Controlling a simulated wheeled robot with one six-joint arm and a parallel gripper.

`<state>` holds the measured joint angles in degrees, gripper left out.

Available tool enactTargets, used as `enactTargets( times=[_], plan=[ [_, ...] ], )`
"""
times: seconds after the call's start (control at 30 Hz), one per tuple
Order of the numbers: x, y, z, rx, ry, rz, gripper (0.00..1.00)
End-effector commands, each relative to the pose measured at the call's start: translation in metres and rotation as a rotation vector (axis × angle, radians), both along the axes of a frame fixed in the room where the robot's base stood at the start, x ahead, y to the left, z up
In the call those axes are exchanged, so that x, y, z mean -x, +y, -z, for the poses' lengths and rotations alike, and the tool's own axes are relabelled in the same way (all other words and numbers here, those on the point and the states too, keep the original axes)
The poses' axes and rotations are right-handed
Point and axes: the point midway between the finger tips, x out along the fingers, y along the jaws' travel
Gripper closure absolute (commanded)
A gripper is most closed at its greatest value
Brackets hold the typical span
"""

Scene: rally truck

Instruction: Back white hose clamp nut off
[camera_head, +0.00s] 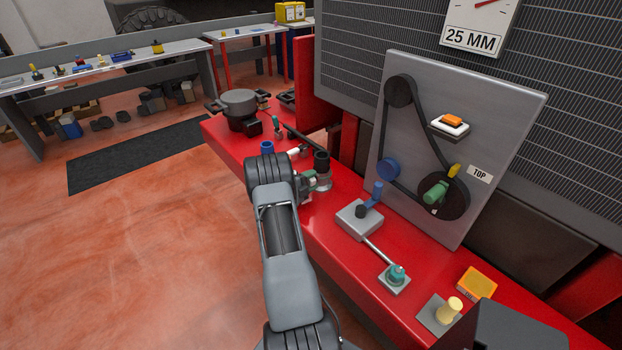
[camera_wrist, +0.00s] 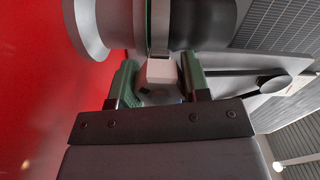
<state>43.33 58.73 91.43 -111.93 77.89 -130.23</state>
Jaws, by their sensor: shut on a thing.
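My gripper (camera_wrist: 161,78) reaches in from below in the wrist view, its green fingers on either side of the white nut (camera_wrist: 161,71). It is shut on the nut. The nut sits against the narrow metal band of the hose clamp (camera_wrist: 158,28). The band runs around a fitting with a light grey end and a dark hose part (camera_wrist: 197,25). In the head view my gripper (camera_head: 308,184) is beside the dark-topped hose fitting (camera_head: 322,162) on the red bench. The nut is too small or hidden to make out there.
The red bench (camera_head: 345,262) also carries a grey pot (camera_head: 239,104), a grey block with a blue knob (camera_head: 358,220) and a teal knob (camera_head: 397,272). An upright grey panel with a belt (camera_head: 420,125) stands to the right. Open floor lies left.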

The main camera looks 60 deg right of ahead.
Motion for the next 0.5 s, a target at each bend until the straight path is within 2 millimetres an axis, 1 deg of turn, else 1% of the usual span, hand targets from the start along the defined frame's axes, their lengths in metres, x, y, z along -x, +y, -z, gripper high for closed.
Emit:
enactTargets(
  times=[0.03,0.2,0.5],
  plan=[
    [0.0031,-0.001,-0.0005,-0.015,0.041,0.008,0.81],
    [0.0032,-0.0011,-0.0005,-0.064,0.184,0.008,0.81],
    [0.0032,-0.0015,-0.0006,-0.131,0.385,0.009,0.81]
  ],
)
